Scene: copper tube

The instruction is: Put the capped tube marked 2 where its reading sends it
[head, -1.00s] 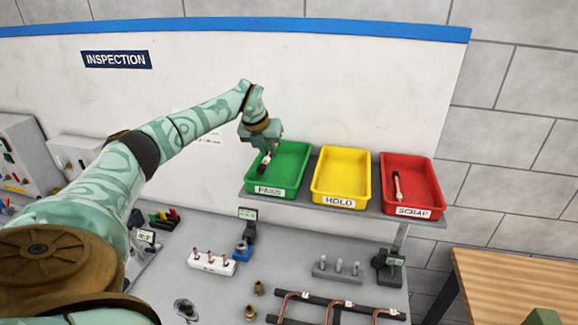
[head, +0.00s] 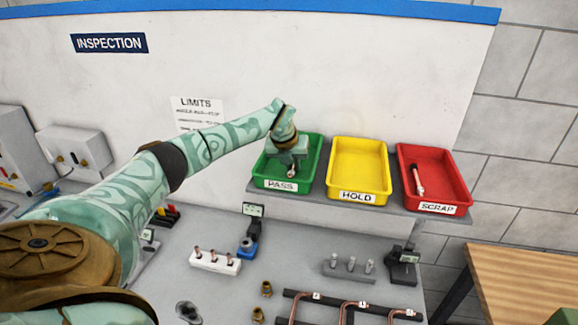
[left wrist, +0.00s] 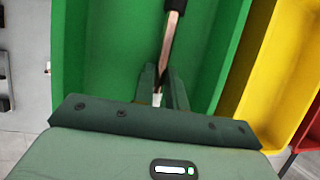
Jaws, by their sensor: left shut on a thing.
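My left gripper (head: 291,168) is in or just above the green PASS tray (head: 312,172). It is shut on a slim capped copper tube. The tube (left wrist: 170,38) shows in the left wrist view, with a black cap (left wrist: 175,5) at its far end and a pale part between the fingers. The tray's green floor is behind it. I cannot read a mark on it, nor tell whether it touches the floor. The yellow HOLD tray (head: 358,170) is empty. The red SCRAP tray (head: 450,180) holds another black-capped tube (head: 418,181). My right gripper is not in view.
The trays stand on a grey shelf (head: 400,212) above the bench. Below are a white rack (head: 214,261) with copper pieces, a small gauge display (head: 253,210), a grey holder (head: 349,268) and bent copper pipes (head: 345,308). A LIMITS sheet (head: 197,112) hangs on the wall.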

